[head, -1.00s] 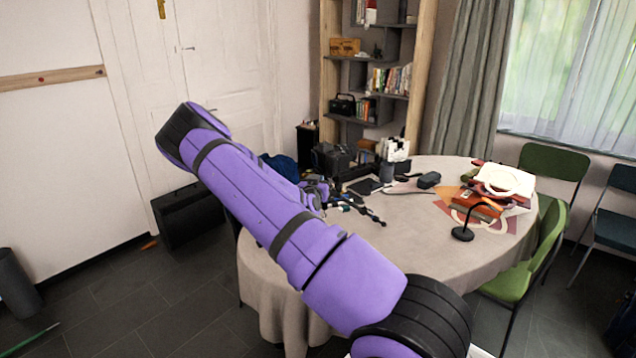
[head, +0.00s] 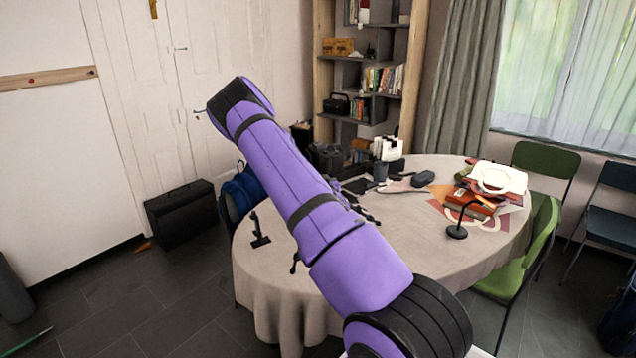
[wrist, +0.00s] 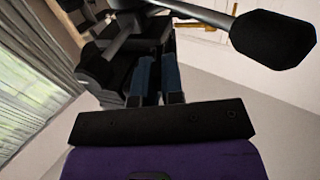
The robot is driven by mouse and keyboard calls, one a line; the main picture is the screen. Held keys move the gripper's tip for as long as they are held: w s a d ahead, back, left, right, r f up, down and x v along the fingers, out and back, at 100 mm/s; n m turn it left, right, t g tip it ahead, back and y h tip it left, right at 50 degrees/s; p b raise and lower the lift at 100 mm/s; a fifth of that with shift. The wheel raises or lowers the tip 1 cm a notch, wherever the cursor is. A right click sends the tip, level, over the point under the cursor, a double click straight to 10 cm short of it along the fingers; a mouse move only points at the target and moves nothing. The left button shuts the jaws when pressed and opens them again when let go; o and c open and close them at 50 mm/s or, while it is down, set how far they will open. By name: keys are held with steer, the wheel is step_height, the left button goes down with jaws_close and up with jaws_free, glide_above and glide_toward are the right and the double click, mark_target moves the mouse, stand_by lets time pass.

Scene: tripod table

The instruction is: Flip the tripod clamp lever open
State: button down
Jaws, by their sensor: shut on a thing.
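In the wrist view, my gripper (wrist: 158,68) reaches up the picture with its two blue-sided fingers close together, shut on a dark part of the tripod (wrist: 105,60). A grey rod with a black padded end (wrist: 272,40), which looks like the tripod's handle, crosses the top right, nearer the camera. The clamp lever cannot be told apart among the dark parts at the fingertips. In the head view, my purple arm hides the gripper and most of the tripod. A black knobbed end (head: 295,263) shows beside the arm and may belong to the tripod.
The round table (head: 405,245) has a pale cloth. A green chair (head: 535,255) stands close by.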

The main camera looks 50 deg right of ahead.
stand_by(0.3)
steer(key=c, duration=1.2)
jaws_free()
steer(key=shift+c, duration=0.2)
steer(key=shift+h, duration=0.3)
